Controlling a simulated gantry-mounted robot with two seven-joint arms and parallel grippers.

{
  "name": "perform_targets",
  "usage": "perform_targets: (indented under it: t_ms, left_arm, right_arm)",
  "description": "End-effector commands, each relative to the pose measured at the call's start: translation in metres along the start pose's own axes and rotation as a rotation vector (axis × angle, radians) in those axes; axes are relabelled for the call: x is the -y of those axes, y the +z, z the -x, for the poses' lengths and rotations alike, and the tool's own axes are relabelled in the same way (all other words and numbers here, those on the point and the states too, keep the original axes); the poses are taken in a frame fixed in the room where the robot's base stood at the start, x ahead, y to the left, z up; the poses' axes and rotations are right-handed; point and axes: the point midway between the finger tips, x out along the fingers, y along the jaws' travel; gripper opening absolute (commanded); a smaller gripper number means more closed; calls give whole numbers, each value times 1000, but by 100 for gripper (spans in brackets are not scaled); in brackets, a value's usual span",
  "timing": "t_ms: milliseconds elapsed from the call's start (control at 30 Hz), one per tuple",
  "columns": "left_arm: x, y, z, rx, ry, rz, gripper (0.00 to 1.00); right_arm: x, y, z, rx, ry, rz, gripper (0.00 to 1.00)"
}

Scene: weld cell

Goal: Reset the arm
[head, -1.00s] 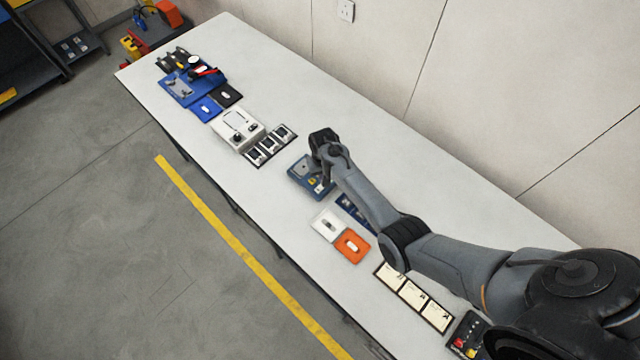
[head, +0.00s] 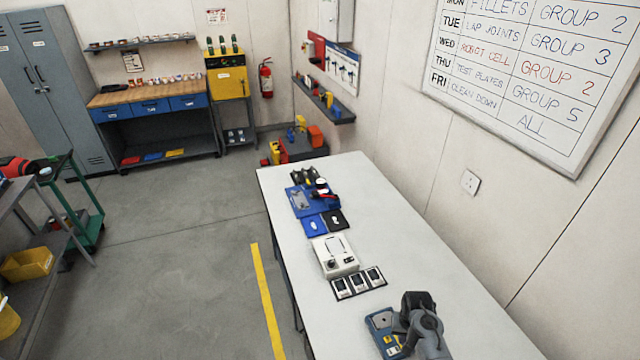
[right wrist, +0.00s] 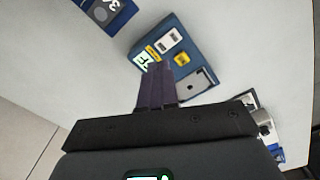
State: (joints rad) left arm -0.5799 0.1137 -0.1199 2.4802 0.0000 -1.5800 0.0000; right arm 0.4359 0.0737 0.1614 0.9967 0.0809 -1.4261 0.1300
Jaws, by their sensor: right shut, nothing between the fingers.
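My right arm comes in at the bottom right of the head view. Its right gripper (head: 406,326) is over or beside a blue box (head: 379,321) on the white table (head: 440,268). In the right wrist view the gripper's dark fingers (right wrist: 160,78) are together with nothing between them. They overlap the near edge of the blue box (right wrist: 188,62), which has a switch, a yellow button and labels on top. I cannot tell whether they touch it. My left gripper is not in view.
Beyond the blue box stand a row of small dark modules (head: 358,283), a white device (head: 335,256), blue and black pads, and a blue tray (head: 297,201) with tools. The table's right side is clear up to the wall. A whiteboard (head: 600,75) hangs there.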

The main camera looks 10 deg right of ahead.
Motion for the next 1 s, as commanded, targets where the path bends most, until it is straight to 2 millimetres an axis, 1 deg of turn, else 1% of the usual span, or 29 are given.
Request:
perform_targets:
  t_ms: [167, 267, 367, 400, 467, 500, 567, 600, 700, 833, 900, 1000]
  left_arm:
    - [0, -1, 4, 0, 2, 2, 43]
    - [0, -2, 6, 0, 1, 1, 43]
    - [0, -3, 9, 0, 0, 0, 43]
    - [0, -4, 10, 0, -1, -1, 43]
    - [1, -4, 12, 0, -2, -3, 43]
    - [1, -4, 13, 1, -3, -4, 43]
    - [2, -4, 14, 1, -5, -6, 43]
    - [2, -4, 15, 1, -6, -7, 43]
    - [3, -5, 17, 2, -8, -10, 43]
    - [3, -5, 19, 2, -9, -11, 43]
    - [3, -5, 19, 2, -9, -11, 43]
    - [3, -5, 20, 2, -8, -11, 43]
  right_arm:
    - [-11, 28, 5, -47, 29, 63, 0]
    - [-14, 56, 15, -87, 46, 125, 0]
    - [-14, 92, 31, -128, 55, 201, 0]
    - [-13, 107, 40, -146, 55, 233, 0]
    - [-10, 132, 54, -170, 52, 281, 0]
    - [-7, 149, 65, -183, 47, 314, 0]
    - [-3, 174, 82, -205, 37, 360, 0]
    - [0, 191, 93, -218, 28, 388, 0]
    - [6, 228, 122, -244, 4, 448, 0]
    - [11, 265, 155, -272, -28, 505, 0]
    - [12, 279, 169, -283, -41, 525, 0]
    - [14, 292, 183, -292, -55, 544, 0]
